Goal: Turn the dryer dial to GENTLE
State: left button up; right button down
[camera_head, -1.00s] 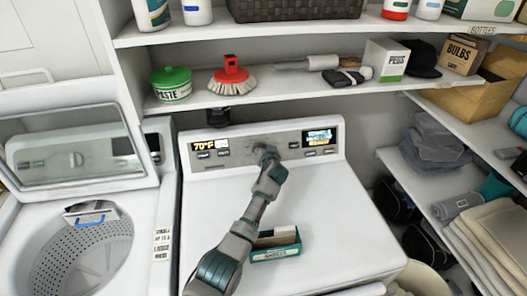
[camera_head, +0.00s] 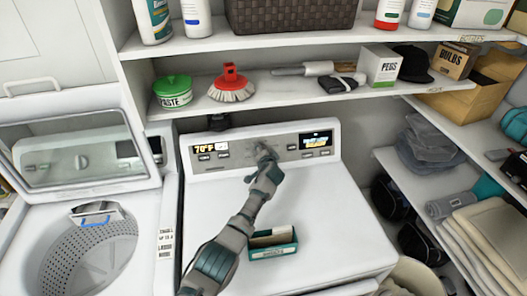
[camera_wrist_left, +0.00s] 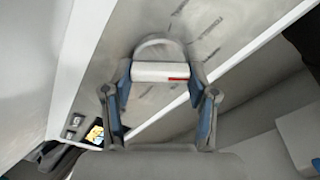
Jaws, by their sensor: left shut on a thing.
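The dryer's grey control panel (camera_head: 235,149) runs along the back of the white dryer (camera_head: 320,205). My left gripper (camera_head: 264,152) is at the middle of the panel, and my arm and gripper cover most of the dial in the head view. In the left wrist view my left gripper (camera_wrist_left: 160,90) is shut on the dial (camera_wrist_left: 160,71), with a blue-lined finger on each side of its white bar. A red mark shows near the bar's right end. The markings around the dial are too blurred to read. My right gripper is not in view.
A green-and-white box (camera_head: 273,250) sits on the dryer top beside my arm. An open washer (camera_head: 90,240) stands at left. A shelf (camera_head: 290,92) with a brush (camera_head: 230,86) and a paste tub (camera_head: 173,92) hangs above the panel. The dryer top's right side is clear.

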pick_arm(q)
jog(key=shift+s+a+f+m+p, duration=0.1)
jog(key=shift+f+m+p, duration=0.4)
jog(key=shift+m, duration=0.8)
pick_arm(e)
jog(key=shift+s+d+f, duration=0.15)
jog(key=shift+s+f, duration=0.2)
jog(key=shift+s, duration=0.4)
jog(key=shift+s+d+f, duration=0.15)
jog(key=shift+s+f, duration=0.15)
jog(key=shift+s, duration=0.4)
pick_arm(q)
jog(key=o, duration=1)
jog(key=shift+c, duration=0.2)
jog(key=shift+o, duration=0.9)
jog(key=shift+w, duration=0.2)
jog(key=shift+r, duration=0.1)
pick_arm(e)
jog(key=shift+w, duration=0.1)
pick_arm(q)
jog(key=shift+r, duration=0.1)
jog(key=shift+s+d+r, duration=0.2)
jog(key=shift+s+d, duration=0.05)
jog(key=shift+s, duration=0.15)
jog(key=v, duration=1)
jog(key=shift+s, duration=0.35)
